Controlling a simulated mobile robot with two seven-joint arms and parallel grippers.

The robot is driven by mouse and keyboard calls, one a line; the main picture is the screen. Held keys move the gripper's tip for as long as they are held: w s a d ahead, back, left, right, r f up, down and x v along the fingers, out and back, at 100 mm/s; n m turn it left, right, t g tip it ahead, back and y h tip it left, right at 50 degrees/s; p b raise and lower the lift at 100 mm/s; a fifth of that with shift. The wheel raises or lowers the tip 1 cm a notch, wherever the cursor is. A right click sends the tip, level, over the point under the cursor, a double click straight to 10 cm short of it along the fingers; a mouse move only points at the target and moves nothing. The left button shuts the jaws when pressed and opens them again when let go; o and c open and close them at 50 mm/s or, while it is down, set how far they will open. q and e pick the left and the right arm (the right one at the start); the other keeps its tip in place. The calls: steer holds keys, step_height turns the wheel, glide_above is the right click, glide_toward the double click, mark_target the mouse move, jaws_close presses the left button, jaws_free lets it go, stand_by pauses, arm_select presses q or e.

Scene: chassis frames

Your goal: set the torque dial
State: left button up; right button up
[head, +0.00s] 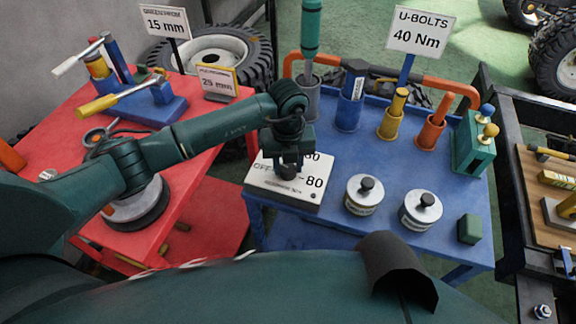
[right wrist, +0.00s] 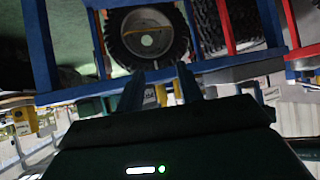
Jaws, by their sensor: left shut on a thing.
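The torque dial is a white box (head: 262,187) at the front left corner of the blue cart (head: 340,225). Its face shows OFF, 80 and a partly covered 60. My left gripper (head: 288,167) reaches down over it, shut on the dark dial knob (head: 287,173). The gripper hides most of the knob, so its pointer and exact setting cannot be read. A sign (head: 420,32) on the cart reads U-BOLTS 40 Nm. My right gripper (right wrist: 161,88) shows in the right wrist view, its fingers apart with nothing between them.
Two lidded tins (head: 364,196) (head: 421,211) and a green block (head: 470,229) stand right of the dial. Several tool cups, one orange (head: 431,133), stand behind. A red cart (head: 215,118) is at left, a dark bench (head: 505,170) at right.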

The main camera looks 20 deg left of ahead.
mark_target(288, 168)
arm_select(q)
steer(key=m+b, duration=0.2)
steer(key=m, duration=0.1)
steer(key=shift+w+f+m, duration=0.1)
steer(key=shift+m, duration=0.2)
steer(key=shift+m+b, duration=0.85)
steer(key=shift+m, duration=0.25)
steer(key=shift+m+b, duration=0.5)
steer(key=shift+m, duration=0.4)
arm_select(e)
steer(key=shift+w+a+f+n+t+y, duration=0.1)
steer(key=shift+w+a+n+t+y, duration=0.15)
steer(key=shift+a, duration=0.3)
steer(key=shift+w+a+f+n+t+y, duration=0.1)
steer(key=shift+w+a+n+t+y, duration=0.1)
steer(key=shift+a+y, duration=0.25)
steer(key=shift+f, duration=0.1)
arm_select(q)
steer(key=shift+r, duration=0.2)
arm_select(e)
steer(key=shift+d+m, duration=0.1)
steer(key=shift+m, duration=0.15)
arm_select(q)
steer(key=o, duration=1)
arm_select(e)
steer(key=shift+f, duration=0.1)
